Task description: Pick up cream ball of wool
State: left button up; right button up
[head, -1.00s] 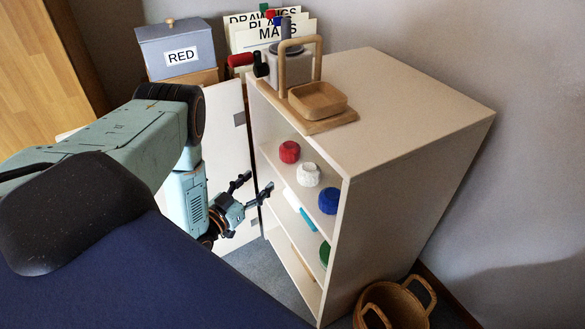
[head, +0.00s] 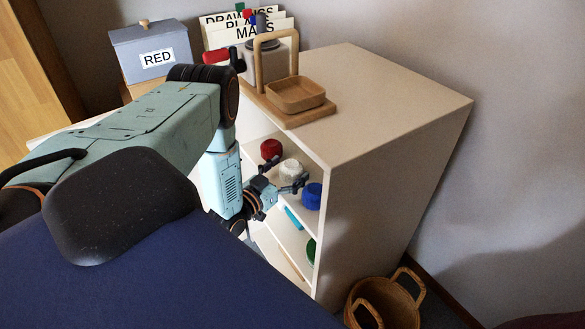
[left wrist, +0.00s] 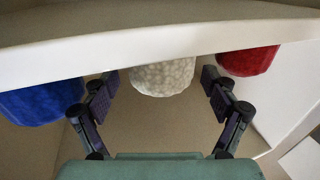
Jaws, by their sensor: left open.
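The cream ball of wool (head: 291,170) sits on the upper shelf of the cabinet, between a red ball (head: 271,149) and a blue ball (head: 311,196). My left gripper (head: 286,174) is open at the shelf front. In the left wrist view the cream ball (left wrist: 163,77) shows ahead, between and beyond the two open fingers (left wrist: 160,85). Its upper part in that view is hidden by a pale board edge. I cannot tell whether the fingers touch it. My right gripper is not in view.
The red ball (left wrist: 248,60) and blue ball (left wrist: 42,102) flank the fingers closely. The cabinet top (head: 370,95) carries a wooden stand with a tray (head: 296,95). A green ball (head: 311,250) is on a lower shelf. A wicker basket (head: 385,300) stands on the floor at right.

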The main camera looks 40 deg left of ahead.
pick_arm(q)
jog(key=shift+w+a, duration=0.1)
jog(key=shift+w, duration=0.7)
jog(key=shift+c, duration=0.2)
jog(key=c, duration=1.2)
